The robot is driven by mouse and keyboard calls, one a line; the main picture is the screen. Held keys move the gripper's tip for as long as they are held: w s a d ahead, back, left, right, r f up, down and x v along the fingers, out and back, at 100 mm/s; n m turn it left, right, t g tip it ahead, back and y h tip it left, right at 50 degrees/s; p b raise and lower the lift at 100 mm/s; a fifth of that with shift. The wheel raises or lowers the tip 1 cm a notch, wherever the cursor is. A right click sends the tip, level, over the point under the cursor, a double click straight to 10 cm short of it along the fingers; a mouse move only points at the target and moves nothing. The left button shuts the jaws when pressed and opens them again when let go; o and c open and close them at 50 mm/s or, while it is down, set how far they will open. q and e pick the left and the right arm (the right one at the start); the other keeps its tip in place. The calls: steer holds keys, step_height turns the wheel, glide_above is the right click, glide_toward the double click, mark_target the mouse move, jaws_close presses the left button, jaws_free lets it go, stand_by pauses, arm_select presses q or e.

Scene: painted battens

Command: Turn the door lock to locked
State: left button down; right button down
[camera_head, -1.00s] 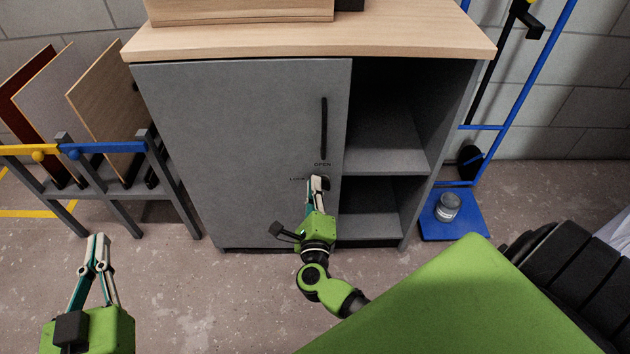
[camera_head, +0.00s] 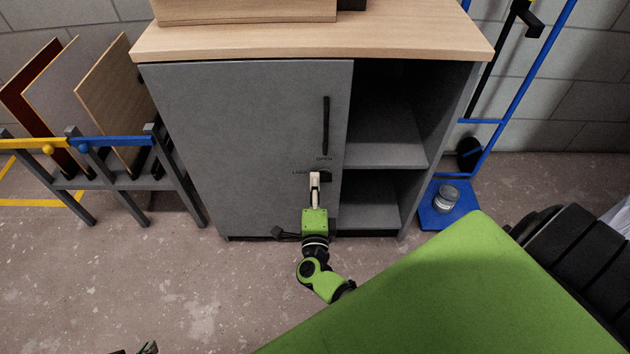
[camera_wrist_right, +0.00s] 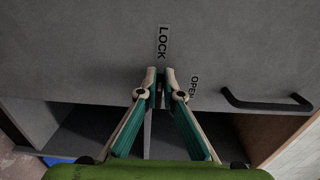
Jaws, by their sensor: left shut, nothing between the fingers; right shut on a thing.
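The grey cabinet door (camera_head: 230,130) is shut. Its lock knob (camera_head: 326,177) is a small dark piece low on the door's right side, mostly hidden by my right gripper (camera_head: 315,176). The OPEN label (camera_head: 324,158) is above the knob and the LOCK label (camera_head: 299,172) is to its left. In the right wrist view my right gripper (camera_wrist_right: 160,78) is shut on the knob, with the LOCK label (camera_wrist_right: 162,43) straight ahead of the fingertips and the OPEN label (camera_wrist_right: 195,87) to the right. My left gripper (camera_head: 148,347) barely shows at the bottom edge, shut and empty.
A black door handle (camera_head: 326,125) stands above the lock. Open shelves (camera_head: 385,135) are to the right of the door. A rack with panels (camera_head: 115,180) stands at left. A blue trolley (camera_head: 428,215) with a jar (camera_head: 446,199) stands at right.

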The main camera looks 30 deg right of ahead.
steer(key=shift+f, duration=0.1)
stand_by(0.3)
steer(key=c, duration=2.2)
jaws_free()
steer(key=v, duration=1.2)
steer(key=shift+s, duration=0.1)
